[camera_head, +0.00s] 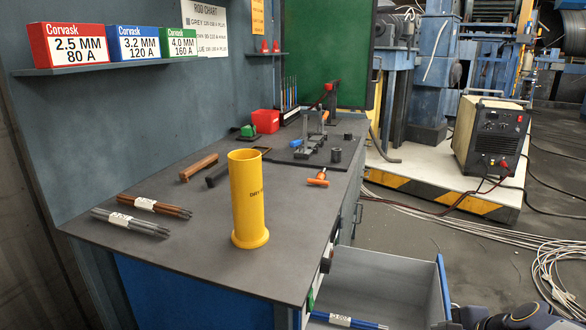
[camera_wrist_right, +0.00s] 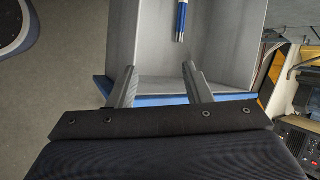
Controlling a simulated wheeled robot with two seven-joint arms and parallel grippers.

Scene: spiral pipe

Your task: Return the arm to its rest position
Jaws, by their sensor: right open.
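My right gripper (camera_wrist_right: 159,78) is open and empty in the right wrist view, its two grey fingers apart. The open drawer (camera_wrist_right: 222,55) lies beyond the fingers, and its blue edge shows between and beside them. I cannot tell whether the fingers touch that edge. In the head view my right arm shows dark at the bottom right corner, near the front of the open grey drawer (camera_head: 390,283). A blue rod bundle with a white label (camera_head: 345,320) lies in the drawer and also shows in the right wrist view (camera_wrist_right: 181,20). My left gripper is not in view.
A yellow rod canister (camera_head: 247,200) stands upright on the workbench (camera_head: 200,245). Brown rods (camera_head: 155,206) and grey rods (camera_head: 130,222) lie left of it. A welding machine (camera_head: 490,137) stands at the right. Cables (camera_head: 555,275) lie on the floor.

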